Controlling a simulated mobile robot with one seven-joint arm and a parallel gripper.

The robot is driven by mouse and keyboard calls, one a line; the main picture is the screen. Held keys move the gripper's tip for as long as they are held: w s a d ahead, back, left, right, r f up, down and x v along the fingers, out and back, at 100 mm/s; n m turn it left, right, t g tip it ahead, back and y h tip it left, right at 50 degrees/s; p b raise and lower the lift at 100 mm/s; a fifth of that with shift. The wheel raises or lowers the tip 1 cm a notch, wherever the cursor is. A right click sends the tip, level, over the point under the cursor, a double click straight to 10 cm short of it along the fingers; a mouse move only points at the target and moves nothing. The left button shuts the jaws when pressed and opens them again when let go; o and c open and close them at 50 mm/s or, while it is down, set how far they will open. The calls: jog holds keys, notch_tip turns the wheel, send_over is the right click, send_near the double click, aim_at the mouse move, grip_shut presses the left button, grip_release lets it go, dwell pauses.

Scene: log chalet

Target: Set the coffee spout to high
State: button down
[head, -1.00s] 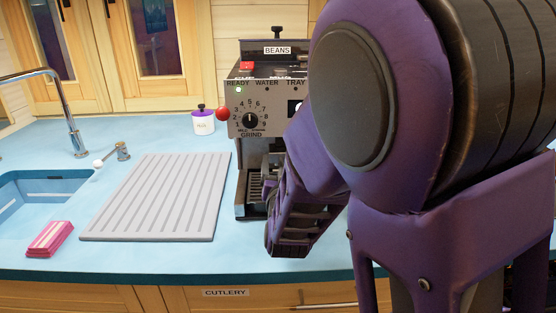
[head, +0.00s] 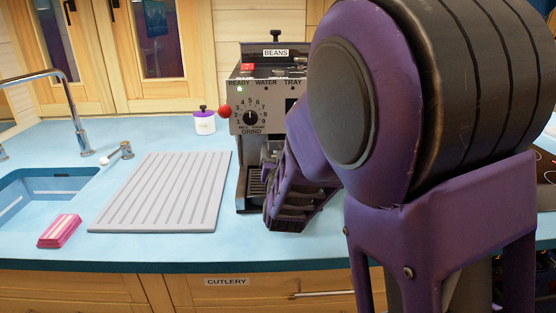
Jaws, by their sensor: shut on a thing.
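My gripper (head: 270,178) is at the machine's front, just below the panel and above the drip tray, shut on the coffee spout. The fingertips and their exact contact are mostly hidden behind my purple hand and forearm, so the spout's exact height is hard to tell.
A grey ribbed board (head: 165,190) lies left of the machine. Further left are a sink (head: 40,190), a tap (head: 75,115) and a pink sponge (head: 59,231). A small white pot (head: 204,123) stands behind the board. My arm hides the counter at right.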

aim_at(279, 139)
notch_tip(279, 139, up, 3)
jog(key=shift+a+f, duration=0.1)
jog(key=shift+f, duration=0.1)
jog(key=shift+r, duration=0.3)
jog(key=shift+c, duration=1.4)
grip_release()
